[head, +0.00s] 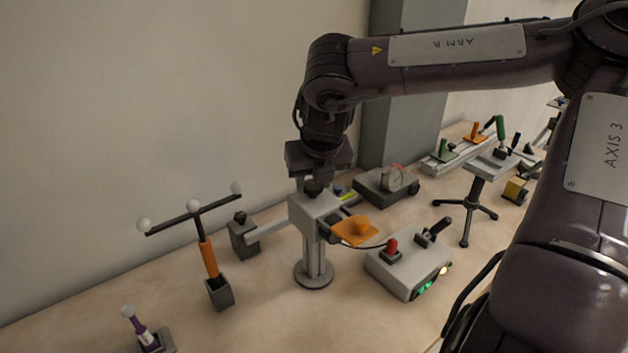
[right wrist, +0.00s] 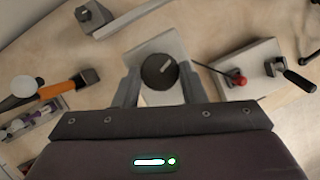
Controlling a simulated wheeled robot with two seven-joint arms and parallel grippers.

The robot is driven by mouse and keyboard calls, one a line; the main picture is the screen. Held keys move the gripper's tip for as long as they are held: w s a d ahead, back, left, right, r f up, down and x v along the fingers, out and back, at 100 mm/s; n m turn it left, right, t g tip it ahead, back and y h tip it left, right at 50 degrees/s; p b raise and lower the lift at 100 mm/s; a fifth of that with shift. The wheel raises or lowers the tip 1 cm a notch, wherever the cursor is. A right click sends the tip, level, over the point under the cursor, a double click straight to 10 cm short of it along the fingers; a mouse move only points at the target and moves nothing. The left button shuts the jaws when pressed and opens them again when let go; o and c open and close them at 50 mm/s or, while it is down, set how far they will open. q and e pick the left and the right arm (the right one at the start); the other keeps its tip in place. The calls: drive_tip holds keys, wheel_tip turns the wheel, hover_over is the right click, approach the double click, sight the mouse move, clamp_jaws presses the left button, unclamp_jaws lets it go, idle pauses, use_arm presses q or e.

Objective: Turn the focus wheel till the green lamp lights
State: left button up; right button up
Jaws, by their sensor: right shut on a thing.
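The focus wheel (right wrist: 158,72) is a dark round knob with a pale mark, on top of a grey stand head (head: 312,207). In the right wrist view it lies between the two fingers of my right gripper (right wrist: 156,86), which are shut on it. In the head view my right gripper (head: 316,184) reaches down onto the stand head from above and mostly hides the wheel. A small yellow-green strip (head: 348,197) shows behind the stand head; I cannot tell whether it is the lamp. My left gripper is not in view.
An orange plate (head: 356,231) sits beside the stand head. A grey control box (head: 405,267) with a red knob, black lever and green-lit front stands to the right. A dial box (head: 387,186) is behind. An orange-handled tool (head: 208,258) stands upright at left.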

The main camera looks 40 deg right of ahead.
drive_tip(key=o, duration=1)
drive_tip(key=b+v, duration=0.1)
drive_tip(key=v, duration=0.7)
drive_tip(key=shift+f, duration=0.1)
